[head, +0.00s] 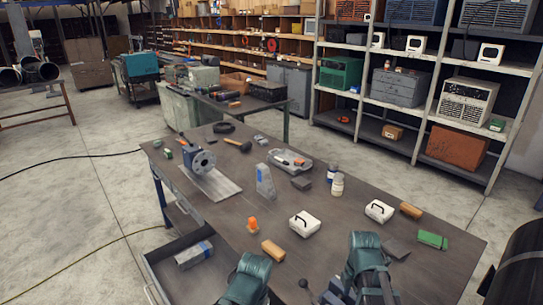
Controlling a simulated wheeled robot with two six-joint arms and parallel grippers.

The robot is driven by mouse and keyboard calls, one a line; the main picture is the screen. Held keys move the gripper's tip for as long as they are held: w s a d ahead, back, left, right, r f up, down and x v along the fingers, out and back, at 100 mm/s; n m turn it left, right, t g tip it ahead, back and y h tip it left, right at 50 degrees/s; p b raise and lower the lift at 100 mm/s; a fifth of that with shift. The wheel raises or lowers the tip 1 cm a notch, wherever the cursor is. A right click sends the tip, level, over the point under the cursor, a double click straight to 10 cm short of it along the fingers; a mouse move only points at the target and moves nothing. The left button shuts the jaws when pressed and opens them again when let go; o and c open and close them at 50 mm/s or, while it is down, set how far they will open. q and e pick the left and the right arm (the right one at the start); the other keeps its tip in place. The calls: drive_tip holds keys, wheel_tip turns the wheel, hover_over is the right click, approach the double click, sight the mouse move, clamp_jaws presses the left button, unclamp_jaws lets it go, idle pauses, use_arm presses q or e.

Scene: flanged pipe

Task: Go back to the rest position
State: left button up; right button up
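My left gripper (246,278) shows only as a teal-covered end at the bottom edge, over the near edge of the workbench (225,225). My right gripper (366,254) shows as another teal-covered end to its right, above the near part of the bench top. I cannot make out fingertips on either one, nor whether they are open or shut. No held object is visible at either. A dark blue flanged pipe piece (201,161) stands on a light metal plate (217,186) at the far left of the bench, apart from both grippers.
Near my arms lie a wooden block (273,250), an orange-topped item (253,224), white boxes (305,223) and a green block (432,239). An open drawer (180,279) juts out at lower left. Shelves (415,110) stand behind; the left floor is mostly clear.

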drive_tip(key=s+a+f+m+b, duration=0.2)
drive_tip(key=s+a+m, duration=0.1)
drive_tip(key=a+m, duration=0.5)
drive_tip(key=s+a+f+m+b, duration=0.2)
drive_tip(key=s+a+f+m, duration=0.1)
drive_tip(key=a+m, duration=0.5)
drive_tip(key=shift+s+a+h+b, duration=0.4)
drive_tip(key=shift+s+a, duration=0.15)
drive_tip(key=shift+s, duration=0.05)
